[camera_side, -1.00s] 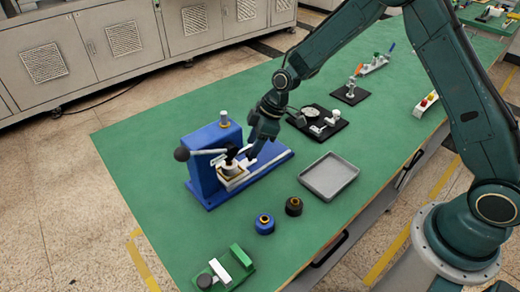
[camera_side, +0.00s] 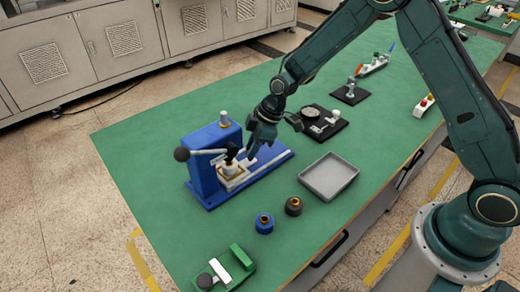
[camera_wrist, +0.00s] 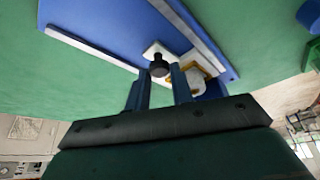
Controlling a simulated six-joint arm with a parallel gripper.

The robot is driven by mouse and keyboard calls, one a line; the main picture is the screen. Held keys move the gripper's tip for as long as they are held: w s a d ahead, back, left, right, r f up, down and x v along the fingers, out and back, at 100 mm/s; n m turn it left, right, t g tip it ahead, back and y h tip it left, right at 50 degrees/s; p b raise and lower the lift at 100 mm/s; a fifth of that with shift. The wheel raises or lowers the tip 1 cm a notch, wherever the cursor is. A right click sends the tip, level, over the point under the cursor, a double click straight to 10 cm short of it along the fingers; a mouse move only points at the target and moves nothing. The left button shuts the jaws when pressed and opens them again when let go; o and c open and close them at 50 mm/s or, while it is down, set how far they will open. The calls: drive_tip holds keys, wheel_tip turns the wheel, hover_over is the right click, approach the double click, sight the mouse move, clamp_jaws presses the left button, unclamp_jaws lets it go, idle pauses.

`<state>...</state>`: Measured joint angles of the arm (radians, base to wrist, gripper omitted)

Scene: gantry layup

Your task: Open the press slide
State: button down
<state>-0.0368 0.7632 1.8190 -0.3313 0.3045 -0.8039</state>
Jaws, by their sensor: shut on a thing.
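The blue press (camera_side: 204,172) stands on the green table in the side view, with a lever ending in a dark ball (camera_side: 181,154) at its left. The white slide (camera_side: 232,173) lies low in the press, under the ram, and carries a yellowish nest with a pale round part. In the wrist view the slide (camera_wrist: 152,50) sits between two pale rails on the blue base (camera_wrist: 110,28). Its black knob (camera_wrist: 158,67) shows between the fingers. My gripper (camera_side: 250,157) is shut on that knob; its fingers (camera_wrist: 159,82) stand at either side. The fingertips' exact contact is partly hidden.
A grey tray (camera_side: 328,190) lies right of the press. A blue cap (camera_side: 264,224) and a black cap (camera_side: 293,206) stand in front. A green fixture (camera_side: 228,268) is at the near edge. A black fixture plate (camera_side: 318,132) lies behind the tray.

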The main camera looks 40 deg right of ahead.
drive_tip(key=d, duration=0.8)
drive_tip(key=c, duration=1.2)
unclamp_jaws()
drive_tip(key=shift+a, duration=0.1)
drive_tip(key=v, duration=1.4)
drive_tip(key=shift+s, duration=0.1)
